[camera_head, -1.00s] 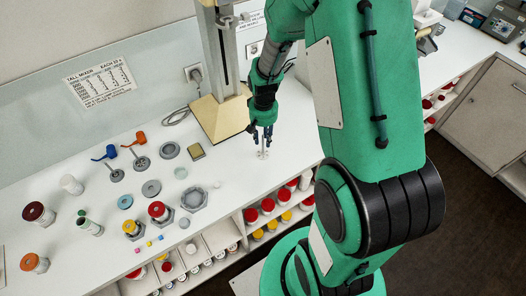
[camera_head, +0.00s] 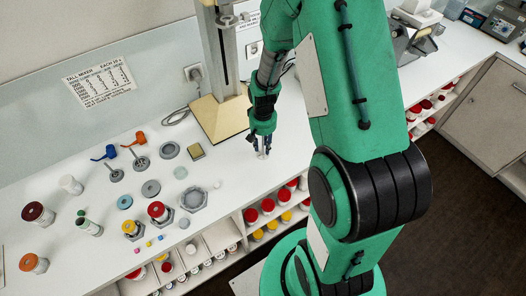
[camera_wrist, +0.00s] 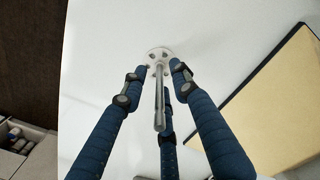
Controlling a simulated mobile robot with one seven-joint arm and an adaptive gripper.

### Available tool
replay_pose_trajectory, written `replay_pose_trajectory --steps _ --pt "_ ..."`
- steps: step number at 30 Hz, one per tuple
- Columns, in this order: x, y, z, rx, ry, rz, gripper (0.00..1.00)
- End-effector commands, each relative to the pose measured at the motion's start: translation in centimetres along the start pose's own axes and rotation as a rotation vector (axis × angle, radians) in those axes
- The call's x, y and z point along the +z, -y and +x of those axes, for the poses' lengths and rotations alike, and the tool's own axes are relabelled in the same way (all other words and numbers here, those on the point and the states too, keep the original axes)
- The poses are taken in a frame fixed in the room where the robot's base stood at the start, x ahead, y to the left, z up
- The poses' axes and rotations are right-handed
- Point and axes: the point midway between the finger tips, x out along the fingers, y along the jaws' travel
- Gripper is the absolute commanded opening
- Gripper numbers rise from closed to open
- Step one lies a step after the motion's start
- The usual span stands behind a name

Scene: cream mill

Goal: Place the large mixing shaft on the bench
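The large mixing shaft (camera_wrist: 159,95) is a thin metal rod with a round, holed disc at its far end in the wrist view. In the head view the shaft (camera_head: 263,155) shows only as a small pale piece below my fingers, at the bench (camera_head: 225,165). My gripper (camera_wrist: 158,78) has its blue fingers spread around the rod, with gaps showing between them and it. My gripper (camera_head: 260,146) points down in the head view, right of the mixer stand. The rod's upper part is hidden there by the fingers.
The tall mixer's tan base (camera_head: 220,118) stands just left of my gripper. Two stirrers with blue (camera_head: 106,153) and orange (camera_head: 138,138) handles, jars and small parts fill the bench's left side. Shelves with red-lidded jars (camera_head: 251,215) lie below the front edge.

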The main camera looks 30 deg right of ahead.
Motion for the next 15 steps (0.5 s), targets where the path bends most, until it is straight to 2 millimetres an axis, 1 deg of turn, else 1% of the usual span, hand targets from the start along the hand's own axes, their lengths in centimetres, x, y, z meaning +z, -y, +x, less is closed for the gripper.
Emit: replay_pose_trajectory --steps 5,6,8,9,15 --pt "0.01 0.0 0.0 0.0 0.0 0.0 0.29" --pt "0.02 0.0 0.0 0.0 0.0 0.0 0.21" --pt "0.02 0.0 0.0 0.0 0.0 0.0 0.09" --pt "0.02 0.0 0.0 0.0 0.0 0.0 0.01" --pt "0.01 0.0 -0.01 0.0 0.0 0.0 0.0"
